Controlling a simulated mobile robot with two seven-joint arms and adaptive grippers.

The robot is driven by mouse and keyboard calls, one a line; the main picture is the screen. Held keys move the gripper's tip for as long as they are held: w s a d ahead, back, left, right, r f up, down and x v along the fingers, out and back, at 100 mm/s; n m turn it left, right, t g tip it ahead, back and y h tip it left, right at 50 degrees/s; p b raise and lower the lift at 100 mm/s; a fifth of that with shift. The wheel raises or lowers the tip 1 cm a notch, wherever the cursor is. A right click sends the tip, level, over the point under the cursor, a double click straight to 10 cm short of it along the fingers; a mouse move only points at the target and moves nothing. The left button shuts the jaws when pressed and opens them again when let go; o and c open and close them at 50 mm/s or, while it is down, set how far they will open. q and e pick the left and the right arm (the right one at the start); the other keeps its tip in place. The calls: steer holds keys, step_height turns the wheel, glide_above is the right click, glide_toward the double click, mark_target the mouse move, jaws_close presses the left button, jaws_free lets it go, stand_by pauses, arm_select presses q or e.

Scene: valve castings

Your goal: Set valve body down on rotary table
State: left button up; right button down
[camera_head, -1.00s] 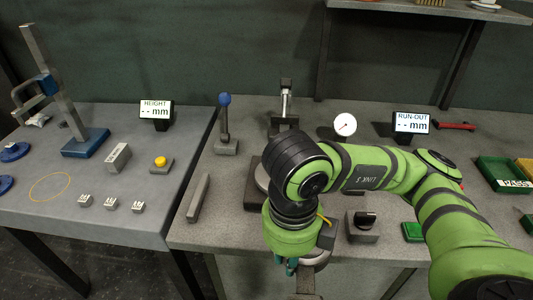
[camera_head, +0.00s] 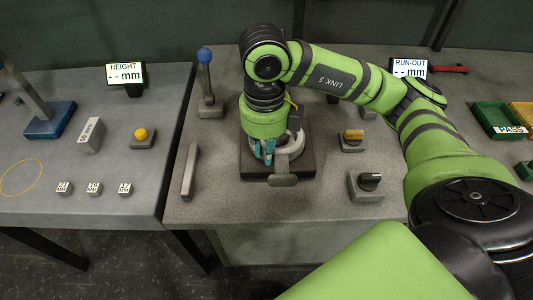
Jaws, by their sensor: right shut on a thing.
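My right gripper (camera_head: 268,152) is over the rotary table, pointing down, its teal fingers partly hidden by its own wrist. It is shut on the valve body (camera_head: 284,180), a grey casting with rounded flanges that is partly covered by the gripper. The rotary table (camera_head: 306,172) has a dark square base and sits near the middle of the right bench; its top is mostly hidden by the casting and arm. The valve body is over this base; I cannot tell whether it touches the top. My left gripper is out of view.
A blue-knobbed lever (camera_head: 206,80) and a grey bar (camera_head: 190,171) stand left of the rotary table. Green PASS tray (camera_head: 497,120) is at far right. The RUN-OUT display (camera_head: 409,68) is behind my arm.

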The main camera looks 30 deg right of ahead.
steer(key=w+d, duration=0.1)
steer(key=w, duration=0.1)
steer(key=w+d+p, duration=0.1)
steer(key=w, duration=0.1)
steer(key=w+d+p, duration=0.1)
steer(key=w+d, duration=0.1)
steer(key=w, duration=0.1)
steer(key=shift+d+r, duration=0.1)
steer(key=shift+r, duration=0.1)
steer(key=shift+w+d+f, duration=0.15)
steer(key=shift+w+d, duration=0.05)
steer(key=shift+w, duration=0.25)
step_height(320, 180, down, 2)
steer(key=shift+f+p, duration=0.2)
steer(key=shift+p, duration=0.5)
steer(key=shift+f, duration=0.5)
steer(key=shift+f, duration=0.15)
steer(key=c, duration=1.2)
jaws_free()
steer(key=shift+s, duration=0.2)
